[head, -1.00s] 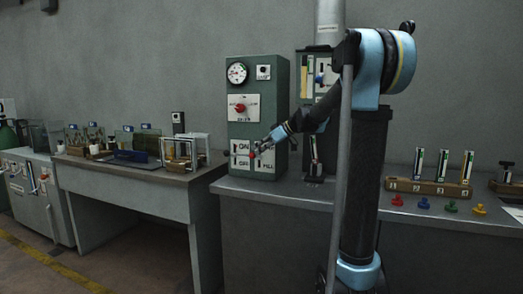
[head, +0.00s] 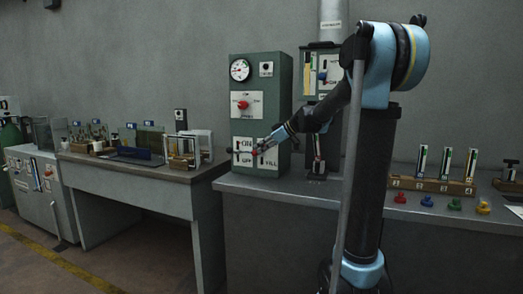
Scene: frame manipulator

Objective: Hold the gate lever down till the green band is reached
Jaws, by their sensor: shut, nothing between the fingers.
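A green cabinet (head: 258,85) stands on the grey bench, with a round dial (head: 240,70) at its top left and a red knob (head: 243,104) on a white plate. Below are a plate marked ON and OFF (head: 243,158) and a plate marked FILL (head: 268,160), with a small red-tipped lever (head: 255,153) between them. My gripper (head: 262,147) is shut and empty at this lever; I cannot tell whether it touches it. A second panel (head: 322,72) behind my arm carries a yellow gauge strip and a blue-tipped lever. I cannot make out a green band or which lever is the gate lever.
The bench (head: 290,187) holds a rack (head: 432,184) of upright gauges on the right, with several coloured knobs before it. A table (head: 130,172) with small frames and boxes stands to the left. A pipe rises behind the second panel. Open floor lies in front.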

